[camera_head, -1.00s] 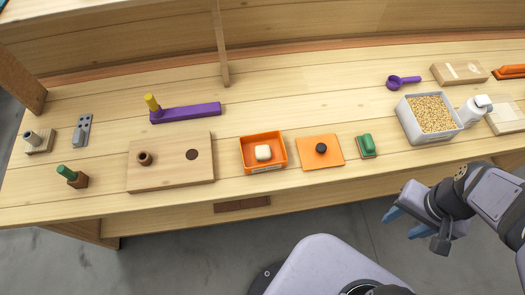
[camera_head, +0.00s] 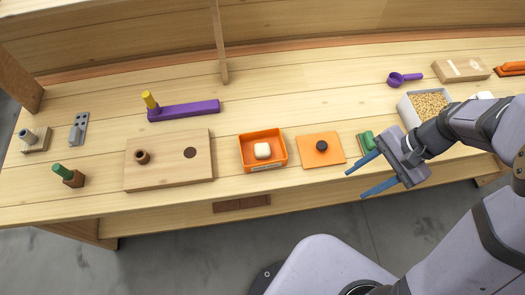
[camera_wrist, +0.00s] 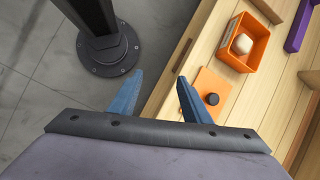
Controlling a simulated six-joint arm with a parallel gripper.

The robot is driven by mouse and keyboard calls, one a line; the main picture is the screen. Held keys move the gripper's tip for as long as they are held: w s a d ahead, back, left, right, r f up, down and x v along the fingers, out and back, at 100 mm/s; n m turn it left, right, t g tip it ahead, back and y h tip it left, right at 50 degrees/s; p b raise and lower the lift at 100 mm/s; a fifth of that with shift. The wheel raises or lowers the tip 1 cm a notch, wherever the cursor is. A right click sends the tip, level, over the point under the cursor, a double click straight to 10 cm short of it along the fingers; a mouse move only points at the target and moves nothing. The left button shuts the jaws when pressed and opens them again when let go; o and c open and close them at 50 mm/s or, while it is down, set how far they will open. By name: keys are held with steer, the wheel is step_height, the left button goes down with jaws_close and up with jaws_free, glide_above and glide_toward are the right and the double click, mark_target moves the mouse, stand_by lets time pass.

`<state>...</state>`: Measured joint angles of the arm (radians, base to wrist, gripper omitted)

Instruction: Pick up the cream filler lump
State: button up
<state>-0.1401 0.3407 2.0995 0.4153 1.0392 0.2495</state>
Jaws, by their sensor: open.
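The cream filler lump (camera_head: 262,150) sits inside the open orange tray (camera_head: 246,157) near the front of the bench. In the wrist view the lump (camera_wrist: 242,44) and the tray (camera_wrist: 254,26) show at the upper right. My gripper (camera_head: 354,184) is open and empty, its blue fingers pointing left. It is to the right of the tray, by the bench's front edge, well apart from the lump. In the wrist view my gripper's fingertips (camera_wrist: 160,80) show with floor and the bench edge between them.
An orange board (camera_head: 318,138) with a black knob (camera_head: 321,146) lies between the tray and my gripper. A green block (camera_head: 366,139) is close to the fingers. A wooden board (camera_head: 165,176) lies left of the tray. A bin of grain (camera_head: 430,103) stands behind my arm.

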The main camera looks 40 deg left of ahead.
mark_target(259, 149)
steer(key=w+a+f+m+g+y, duration=0.1)
steer(key=a+y, duration=0.1)
steer(key=a, duration=0.4)
steer(key=w+a+f+m+g+y+b, duration=0.1)
steer(key=a+f+m+g+y, duration=0.1)
steer(key=a, duration=0.5)
steer(key=w+a+f+m+g+y+b, duration=0.1)
steer(key=a+g, duration=0.1)
steer(key=a, duration=0.4)
steer(key=shift+a+f+m+y, duration=0.25)
steer(key=shift+f+m+y, duration=0.05)
steer(key=shift+y, duration=0.1)
steer(key=shift+w+a+y, duration=0.1)
steer(key=shift+a+y, duration=0.2)
steer(key=shift+a, duration=0.35)
steer(key=p+x, duration=0.1)
steer(key=x, duration=0.4)
steer(key=shift+r, duration=0.1)
steer(key=shift+p+x, duration=1.3)
steer(key=shift+x, duration=2.25)
steer(key=shift+d, duration=0.1)
steer(key=c, duration=0.7)
